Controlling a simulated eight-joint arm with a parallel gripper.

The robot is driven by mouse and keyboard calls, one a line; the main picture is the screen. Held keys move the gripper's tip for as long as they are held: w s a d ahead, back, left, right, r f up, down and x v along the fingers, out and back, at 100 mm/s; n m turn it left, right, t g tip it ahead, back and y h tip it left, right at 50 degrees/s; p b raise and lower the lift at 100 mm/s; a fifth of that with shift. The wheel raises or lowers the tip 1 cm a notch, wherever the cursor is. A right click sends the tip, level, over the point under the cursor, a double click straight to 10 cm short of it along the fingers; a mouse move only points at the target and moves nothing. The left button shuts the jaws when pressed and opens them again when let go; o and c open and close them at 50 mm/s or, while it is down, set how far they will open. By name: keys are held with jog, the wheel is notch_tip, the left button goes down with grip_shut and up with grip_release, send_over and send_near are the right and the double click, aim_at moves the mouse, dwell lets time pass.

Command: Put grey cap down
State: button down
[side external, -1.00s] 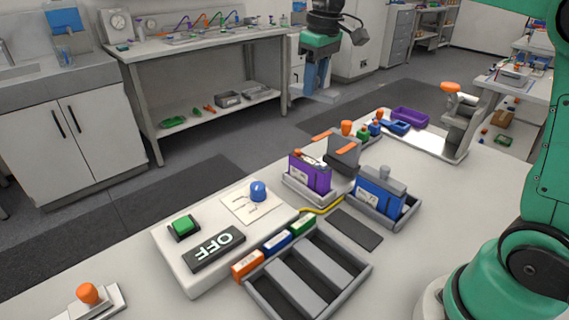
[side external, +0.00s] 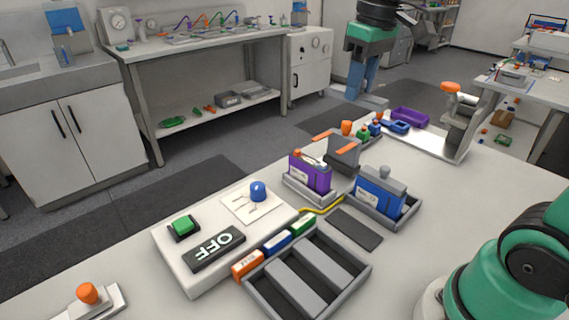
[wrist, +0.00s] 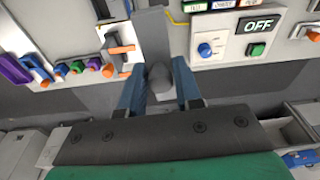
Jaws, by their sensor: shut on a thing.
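My gripper (side external: 362,90) hangs past the table's far edge, above the floor, with its blue fingers pointing down. It is shut on the grey cap (side external: 375,101), which shows as a flat grey plate under the fingertips. In the wrist view the cap's rounded grey grip (wrist: 160,84) sits between the two fingers (wrist: 160,74), and a grey plate (wrist: 153,36) extends beyond it. The fingers hide part of the cap. The cap touches no surface that I can see.
A purple battery (side external: 310,176) and a blue battery (side external: 382,193) stand in grey holders. A dark tray (side external: 357,270) with grey bars lies in front. An OFF panel (side external: 214,249), blue knob (side external: 258,191) and green button (side external: 184,225) are left.

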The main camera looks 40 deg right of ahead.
aim_at(383, 103)
jog(key=shift+m, duration=0.4)
jog(key=s+f, duration=0.3)
jog(key=s, duration=0.1)
jog(key=shift+a+f, duration=0.25)
jog(key=shift+f, duration=0.1)
notch_tip(383, 103, down, 20)
jog(key=shift+s, duration=0.1)
jog(key=c, duration=0.6)
grip_release()
jog(key=shift+s+r, duration=0.7)
jog(key=shift+r, duration=5.15)
jog(key=w+a+t, duration=0.4)
jog(key=t, duration=0.1)
jog(key=shift+a+r+t, duration=0.3)
jog(key=shift+r+t, duration=0.1)
jog(key=shift+r, duration=0.05)
jog(key=shift+w, duration=0.1)
